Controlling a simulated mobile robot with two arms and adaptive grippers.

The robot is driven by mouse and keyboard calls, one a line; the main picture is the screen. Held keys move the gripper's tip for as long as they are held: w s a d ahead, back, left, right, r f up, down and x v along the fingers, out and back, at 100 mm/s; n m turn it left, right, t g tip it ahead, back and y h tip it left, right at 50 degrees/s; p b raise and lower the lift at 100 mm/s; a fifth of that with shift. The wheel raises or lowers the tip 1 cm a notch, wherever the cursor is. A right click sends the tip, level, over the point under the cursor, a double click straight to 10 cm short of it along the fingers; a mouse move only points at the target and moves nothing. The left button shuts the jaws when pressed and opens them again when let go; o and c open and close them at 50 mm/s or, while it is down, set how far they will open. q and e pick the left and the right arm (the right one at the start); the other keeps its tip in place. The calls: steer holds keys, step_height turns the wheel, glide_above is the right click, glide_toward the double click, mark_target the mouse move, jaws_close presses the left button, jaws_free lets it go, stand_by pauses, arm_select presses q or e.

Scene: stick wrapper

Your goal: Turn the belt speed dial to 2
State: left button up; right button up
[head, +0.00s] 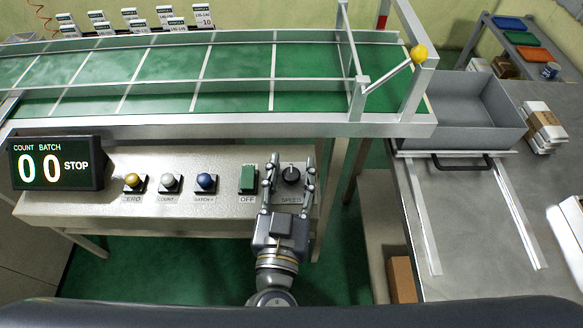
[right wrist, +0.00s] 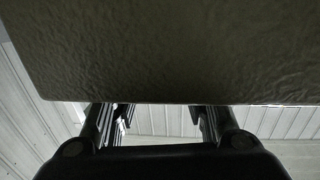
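The black belt speed dial (head: 291,174) sits at the right end of the control panel, above the label "SPEED". Its pointer setting is too small to read. My right gripper (head: 291,166) is open, with one finger on the left of the dial and one on the right. I cannot tell whether either finger touches it. In the right wrist view the two fingers (right wrist: 160,118) stand apart, partly hidden by a dark, textured surface across the top; the dial is not visible there. My left gripper is not in view.
The display (head: 56,164) reads 0, 0, STOP. The green conveyor (head: 235,65) runs behind. A grey tray (head: 465,139) stands right.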

steer(key=c, duration=0.7)
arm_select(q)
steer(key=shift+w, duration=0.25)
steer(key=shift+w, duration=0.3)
